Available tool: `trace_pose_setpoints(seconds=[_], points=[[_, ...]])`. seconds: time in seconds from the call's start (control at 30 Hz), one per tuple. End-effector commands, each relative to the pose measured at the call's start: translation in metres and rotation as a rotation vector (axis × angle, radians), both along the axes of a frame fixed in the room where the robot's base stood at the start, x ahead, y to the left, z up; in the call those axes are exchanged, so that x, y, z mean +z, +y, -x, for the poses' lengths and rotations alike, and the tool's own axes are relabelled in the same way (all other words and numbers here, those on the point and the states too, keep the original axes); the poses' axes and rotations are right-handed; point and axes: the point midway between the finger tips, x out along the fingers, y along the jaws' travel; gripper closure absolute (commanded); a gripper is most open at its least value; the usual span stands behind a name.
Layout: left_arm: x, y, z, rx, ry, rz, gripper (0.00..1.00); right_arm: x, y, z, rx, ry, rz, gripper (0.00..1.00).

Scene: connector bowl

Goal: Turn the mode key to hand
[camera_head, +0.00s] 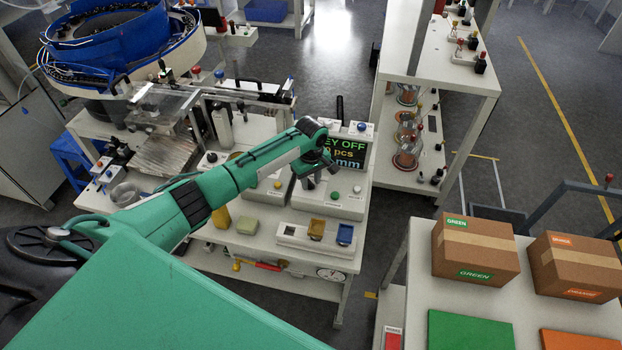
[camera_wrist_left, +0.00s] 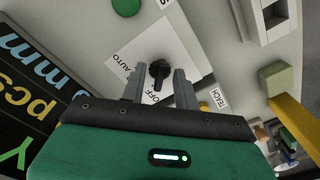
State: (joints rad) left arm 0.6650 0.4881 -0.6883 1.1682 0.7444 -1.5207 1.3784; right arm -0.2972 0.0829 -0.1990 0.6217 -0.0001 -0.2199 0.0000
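The mode key is a small black knob (camera_wrist_left: 159,72) on a white label plate (camera_wrist_left: 140,50) in the left wrist view. AUTO and OFF can be read beside it; no HAND label can be made out. My left gripper (camera_wrist_left: 159,88) is open, with one grey finger on each side of the key's near end, and I see gaps between key and fingers. In the head view my left gripper (camera_head: 317,174) points down over the grey control box, and it hides the key. My right gripper is not in view.
A green button (camera_wrist_left: 126,5) and a TEACH label (camera_wrist_left: 219,98) are near the key. A bowl feeder (camera_head: 110,45) stands at the back left; two cartons (camera_head: 475,250) stand on the right table.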

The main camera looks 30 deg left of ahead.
Motion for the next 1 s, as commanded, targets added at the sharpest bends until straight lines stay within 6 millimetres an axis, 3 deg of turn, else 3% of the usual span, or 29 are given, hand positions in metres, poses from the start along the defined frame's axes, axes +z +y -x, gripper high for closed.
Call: trace_pose_setpoints(seconds=[0.13, 0.3, 0.67, 1.0], points=[[0.000, 0.000, 0.000, 0.000, 0.000, 0.000, 0.69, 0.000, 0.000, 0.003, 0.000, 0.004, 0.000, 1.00], [0.000, 0.000, 0.000, 0.000, 0.000, 0.000, 1.00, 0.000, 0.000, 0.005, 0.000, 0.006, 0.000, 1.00], [0.001, 0.000, 0.000, -0.031, 0.001, 0.000, 1.00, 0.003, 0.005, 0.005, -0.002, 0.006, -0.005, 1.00], [0.003, 0.000, 0.002, -0.240, 0.003, 0.002, 1.00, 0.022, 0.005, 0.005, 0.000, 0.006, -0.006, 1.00]])
